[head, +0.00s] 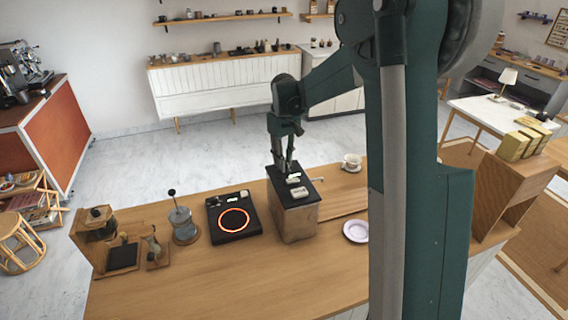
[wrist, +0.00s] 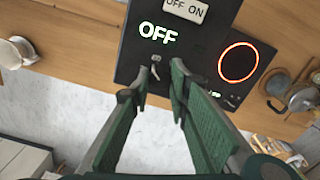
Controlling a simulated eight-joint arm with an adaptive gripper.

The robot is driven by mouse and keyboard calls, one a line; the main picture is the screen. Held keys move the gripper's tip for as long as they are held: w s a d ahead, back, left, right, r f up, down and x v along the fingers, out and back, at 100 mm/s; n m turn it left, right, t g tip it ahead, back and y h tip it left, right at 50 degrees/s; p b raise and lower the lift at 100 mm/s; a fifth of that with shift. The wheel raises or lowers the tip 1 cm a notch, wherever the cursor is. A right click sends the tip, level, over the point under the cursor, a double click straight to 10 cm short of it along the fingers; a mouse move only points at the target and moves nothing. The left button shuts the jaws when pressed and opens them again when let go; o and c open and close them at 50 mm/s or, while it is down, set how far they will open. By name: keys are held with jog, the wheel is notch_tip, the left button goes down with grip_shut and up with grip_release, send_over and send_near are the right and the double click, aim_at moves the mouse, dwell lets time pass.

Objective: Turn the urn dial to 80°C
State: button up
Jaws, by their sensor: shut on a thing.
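The urn (head: 293,222) is a wood-coloured box with a black top on the counter. In the wrist view its black top (wrist: 190,50) carries a lit display (wrist: 158,33) reading OFF and a pale switch plate (wrist: 186,9) marked OFF ON. My gripper (head: 284,168) points down at the urn's top from above. In the wrist view my gripper's (wrist: 157,80) green fingers stand either side of the small dial (wrist: 155,68), shut on it. The fingertips hide part of the dial, and its markings cannot be read.
A black hot plate (head: 221,237) with a glowing red ring stands left of the urn. Further left are a glass press (head: 183,224) and a wooden grinder stand (head: 97,232). A white cup (head: 351,161) and saucer (head: 356,231) are to the right. The front counter is clear.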

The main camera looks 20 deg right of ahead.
jog(key=m+b, duration=0.1)
jog(key=m, duration=0.3)
dwell(0.4)
jog(key=o, duration=0.9)
jog(key=shift+r, duration=0.1)
notch_tip(320, 180, up, 12)
dwell(0.5)
dwell(0.4)
